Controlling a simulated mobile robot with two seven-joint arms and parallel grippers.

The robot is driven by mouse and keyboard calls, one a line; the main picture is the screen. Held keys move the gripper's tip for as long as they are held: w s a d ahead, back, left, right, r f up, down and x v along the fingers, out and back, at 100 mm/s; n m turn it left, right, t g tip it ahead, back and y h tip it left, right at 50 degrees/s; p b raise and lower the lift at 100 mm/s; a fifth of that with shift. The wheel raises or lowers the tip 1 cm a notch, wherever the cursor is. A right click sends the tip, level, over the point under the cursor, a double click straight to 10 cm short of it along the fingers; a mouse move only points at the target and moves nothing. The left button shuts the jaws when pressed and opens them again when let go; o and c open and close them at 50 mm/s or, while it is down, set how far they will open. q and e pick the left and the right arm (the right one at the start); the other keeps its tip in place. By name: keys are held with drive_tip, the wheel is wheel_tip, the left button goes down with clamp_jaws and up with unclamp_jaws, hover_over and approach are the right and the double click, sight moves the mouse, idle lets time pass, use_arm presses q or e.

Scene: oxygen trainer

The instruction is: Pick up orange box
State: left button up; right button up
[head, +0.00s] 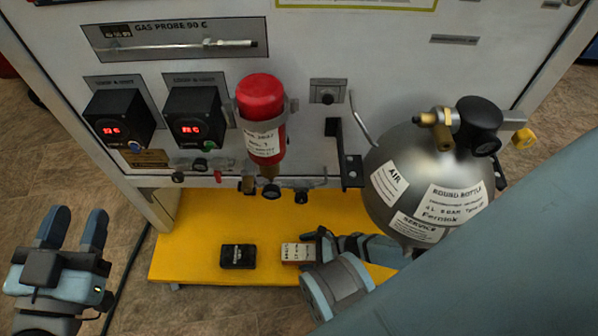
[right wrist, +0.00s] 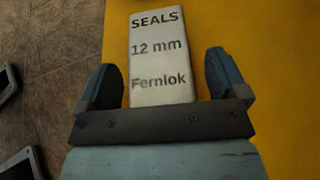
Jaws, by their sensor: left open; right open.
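The small orange box (head: 298,253) lies on the yellow shelf (head: 205,215), with a pale label on top. In the right wrist view the box (right wrist: 157,60) shows only its pale top, reading "SEALS 12 mm Fernlok". My right gripper (head: 318,251) is at the box's right end in the head view. In the right wrist view my right gripper (right wrist: 162,66) is open, with one finger on each side of the box's near part and gaps on both sides. My left gripper (head: 78,216) is open and empty, off to the left over the floor.
A black box (head: 238,256) lies left of the orange box. A round grey air bottle (head: 425,185) stands close to my right gripper. A red cylinder (head: 262,115) and small valves hang on the panel above the shelf. The shelf's left part is clear.

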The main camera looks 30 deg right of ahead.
drive_tip(key=c, duration=1.1)
drive_tip(key=shift+o, duration=0.2)
drive_tip(key=shift+r, duration=0.15)
